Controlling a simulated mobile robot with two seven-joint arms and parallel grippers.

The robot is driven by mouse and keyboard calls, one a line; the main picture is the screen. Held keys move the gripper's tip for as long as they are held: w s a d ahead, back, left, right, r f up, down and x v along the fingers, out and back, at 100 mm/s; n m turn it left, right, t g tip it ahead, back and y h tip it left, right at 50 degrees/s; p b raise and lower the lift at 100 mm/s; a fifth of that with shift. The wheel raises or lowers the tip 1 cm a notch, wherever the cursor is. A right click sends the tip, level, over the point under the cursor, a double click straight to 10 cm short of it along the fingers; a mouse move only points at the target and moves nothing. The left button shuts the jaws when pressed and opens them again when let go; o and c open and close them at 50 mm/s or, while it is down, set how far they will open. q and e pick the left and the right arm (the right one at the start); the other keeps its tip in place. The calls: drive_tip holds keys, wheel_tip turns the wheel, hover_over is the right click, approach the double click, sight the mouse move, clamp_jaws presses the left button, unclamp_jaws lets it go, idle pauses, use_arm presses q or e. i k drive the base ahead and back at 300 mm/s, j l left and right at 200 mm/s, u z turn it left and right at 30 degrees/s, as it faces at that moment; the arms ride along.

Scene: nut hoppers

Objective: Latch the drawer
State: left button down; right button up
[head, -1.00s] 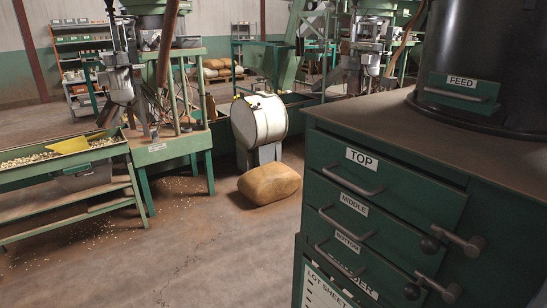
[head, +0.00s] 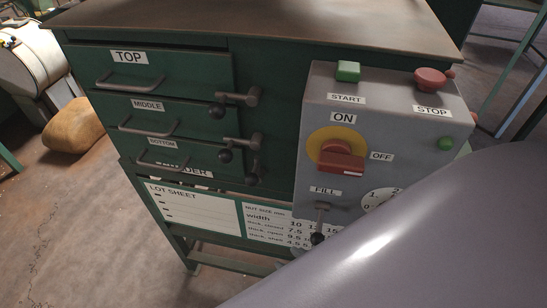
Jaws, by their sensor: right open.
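The green cabinet has three drawers: the top drawer (head: 190,72), the middle drawer (head: 200,117) and the bottom drawer (head: 205,160), each with a bar handle. At their right edge are the top latch (head: 236,97), the middle latch (head: 243,142) and the bottom latch (head: 254,175), with black knobs. The top and middle latch levers point left, over the drawer fronts' edge; the bottom lever is partly hidden. I cannot tell whether any drawer stands slightly out. My right arm fills the lower right; its gripper fingers are not clearly made out. My left gripper is out of view.
A grey control box (head: 400,125) with start and stop buttons, a red switch (head: 340,157) and a fill lever (head: 319,220) juts out right of the latches. A tan sack (head: 73,126) lies on the floor at left. Floor before the cabinet is clear at lower left.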

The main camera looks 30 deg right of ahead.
sight(252, 179)
drive_tip(key=z, duration=0.75)
drive_tip(key=l, duration=0.1)
